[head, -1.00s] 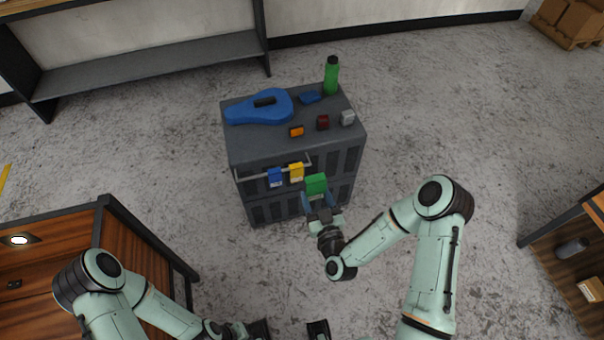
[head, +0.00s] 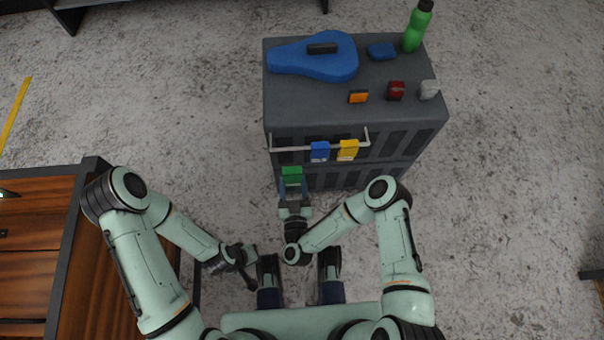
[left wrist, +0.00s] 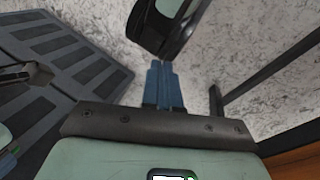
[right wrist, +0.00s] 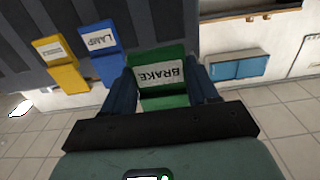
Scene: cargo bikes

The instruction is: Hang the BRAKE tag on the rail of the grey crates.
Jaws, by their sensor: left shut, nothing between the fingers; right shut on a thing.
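The green BRAKE tag (head: 291,174) is held in my right gripper (head: 293,186). In the right wrist view the BRAKE tag (right wrist: 162,76) sits between the two fingers, its lettering upside down. The grey crates (head: 300,110) stand ahead, with a pale rail (head: 290,149) along their near side. A blue LAMP tag (head: 320,151) and a yellow tag (head: 348,150) hang on the rail. The green tag is left of the blue one, just below the rail's left part in the head view, apparently not on it. My left gripper (left wrist: 165,85) is shut and empty, low and left of the crates.
A wooden cabinet (head: 40,240) stands at left. Floor right of the crates is clear.

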